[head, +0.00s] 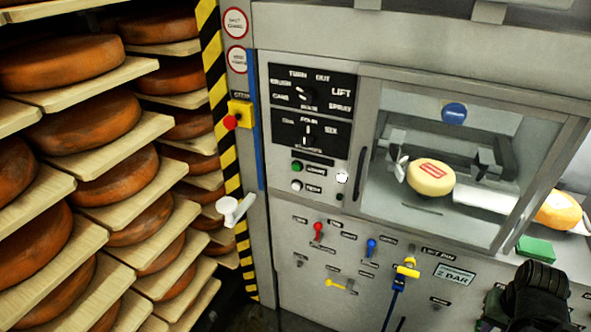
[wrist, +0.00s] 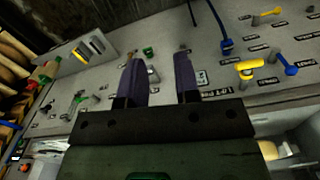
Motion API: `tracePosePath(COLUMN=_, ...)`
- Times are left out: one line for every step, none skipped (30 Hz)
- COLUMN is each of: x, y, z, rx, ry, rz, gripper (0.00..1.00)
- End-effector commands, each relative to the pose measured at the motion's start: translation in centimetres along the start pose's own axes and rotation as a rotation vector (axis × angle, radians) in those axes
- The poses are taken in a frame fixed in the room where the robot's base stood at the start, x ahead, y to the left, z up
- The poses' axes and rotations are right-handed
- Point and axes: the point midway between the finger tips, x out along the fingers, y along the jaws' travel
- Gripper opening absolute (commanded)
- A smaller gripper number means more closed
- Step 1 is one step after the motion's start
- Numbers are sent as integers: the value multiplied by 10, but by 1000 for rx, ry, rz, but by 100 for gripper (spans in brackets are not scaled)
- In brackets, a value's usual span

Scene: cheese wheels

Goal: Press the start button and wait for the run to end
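A small green button (head: 297,166) sits beside a blurred label on the grey machine's front panel, below two black selector dials. A white button (head: 297,185) is just under it. My gripper (wrist: 158,62) is open in the wrist view, its two dark fingers apart with nothing between them, pointing toward the panel. A small green part (wrist: 148,51) shows near the fingertips; I cannot tell whether it is the same button. In the head view my dark arm end is at the lower right, well away from the green button, and its fingertips cannot be made out.
A yellow cheese wheel (head: 430,177) with a red label sits behind the machine's window. Red (head: 318,231), blue (head: 371,247) and yellow (head: 408,268) handles stick out below the panel. Shelves of brown cheese wheels (head: 62,62) fill the left. A red emergency-style button (head: 230,122) is beside the striped post.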

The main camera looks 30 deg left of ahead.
Motion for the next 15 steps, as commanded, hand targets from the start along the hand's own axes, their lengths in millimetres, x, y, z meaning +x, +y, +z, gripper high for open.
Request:
tracePosePath(x=0, y=0, z=0, rx=0, ry=0, rz=0, gripper=22)
tracePosePath(x=0, y=0, z=0, rx=0, ry=0, rz=0, gripper=17)
tracePosePath(x=0, y=0, z=0, rx=0, ry=0, rz=0, gripper=11)
tracePosePath(x=0, y=0, z=0, rx=0, ry=0, rz=0, gripper=6)
tracePosePath(x=0, y=0, z=0, rx=0, ry=0, rz=0, gripper=2)
tracePosePath(x=0, y=0, z=0, rx=0, ry=0, rz=0, gripper=0)
tracePosePath(x=0, y=0, z=0, rx=0, ry=0, rz=0, gripper=0)
tracePosePath(x=0, y=0, z=0, rx=0, ry=0, rz=0, gripper=0)
tracePosePath(x=0, y=0, z=0, rx=0, ry=0, rz=0, gripper=0)
tracePosePath(x=0, y=0, z=0, rx=0, ry=0, rz=0, gripper=0)
tracePosePath(x=0, y=0, z=0, rx=0, ry=0, rz=0, gripper=0)
tracePosePath(x=0, y=0, z=0, rx=0, ry=0, rz=0, gripper=0)
tracePosePath(x=0, y=0, z=0, rx=0, ry=0, rz=0, gripper=0)
tracePosePath(x=0, y=0, z=0, rx=0, ry=0, rz=0, gripper=0)
tracePosePath(x=0, y=0, z=0, rx=0, ry=0, rz=0, gripper=0)
